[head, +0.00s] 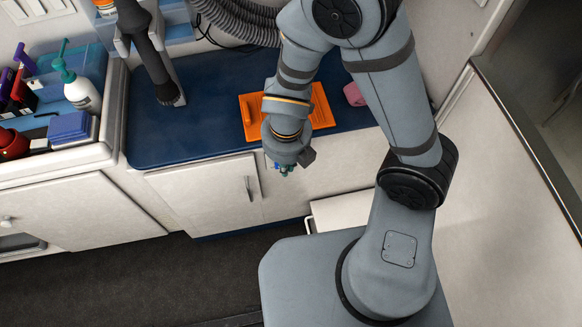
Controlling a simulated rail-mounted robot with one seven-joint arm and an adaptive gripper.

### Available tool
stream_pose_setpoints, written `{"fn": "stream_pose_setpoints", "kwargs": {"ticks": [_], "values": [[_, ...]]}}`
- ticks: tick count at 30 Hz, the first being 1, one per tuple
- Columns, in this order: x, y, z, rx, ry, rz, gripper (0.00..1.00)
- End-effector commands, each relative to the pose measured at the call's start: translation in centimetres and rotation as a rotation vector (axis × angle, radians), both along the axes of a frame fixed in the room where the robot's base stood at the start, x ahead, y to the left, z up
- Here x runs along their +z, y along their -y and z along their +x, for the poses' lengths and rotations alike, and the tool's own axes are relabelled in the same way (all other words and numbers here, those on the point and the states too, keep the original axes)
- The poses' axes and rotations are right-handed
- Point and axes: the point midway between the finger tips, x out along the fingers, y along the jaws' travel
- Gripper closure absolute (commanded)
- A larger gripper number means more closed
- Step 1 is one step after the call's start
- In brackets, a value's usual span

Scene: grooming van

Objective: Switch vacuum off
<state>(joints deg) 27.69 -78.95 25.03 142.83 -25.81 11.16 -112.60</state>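A dark grey wand with a flat nozzle (152,52), which looks like a vacuum attachment, hangs at the upper left over the blue counter. A thick ribbed grey hose (240,20) runs along the top edge, partly behind my arm. I cannot make out the vacuum's body or a switch in this view. My gripper (284,170) points down in front of the counter's front edge, near a cabinet door. It is well to the right of the wand and below the hose. Its fingers are small and mostly hidden by the wrist, so their opening does not show.
An orange board (323,107) lies on the blue counter (205,133), partly behind my forearm, with a pink item (354,94) to its right. A pale drawer or panel (342,211) juts out below the counter. Dark floor (140,285) is clear at lower left.

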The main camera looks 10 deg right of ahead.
Motion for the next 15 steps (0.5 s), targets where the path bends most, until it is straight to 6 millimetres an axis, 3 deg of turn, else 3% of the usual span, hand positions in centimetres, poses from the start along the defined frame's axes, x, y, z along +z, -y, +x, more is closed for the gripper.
{"fn": "stream_pose_setpoints", "kwargs": {"ticks": [9, 15], "values": [[-0.2, 0.0, 0.0, -0.001, 0.001, 0.001, 1.0], [-2.6, 0.0, 0.2, -0.002, 0.0, 0.001, 1.0]]}}
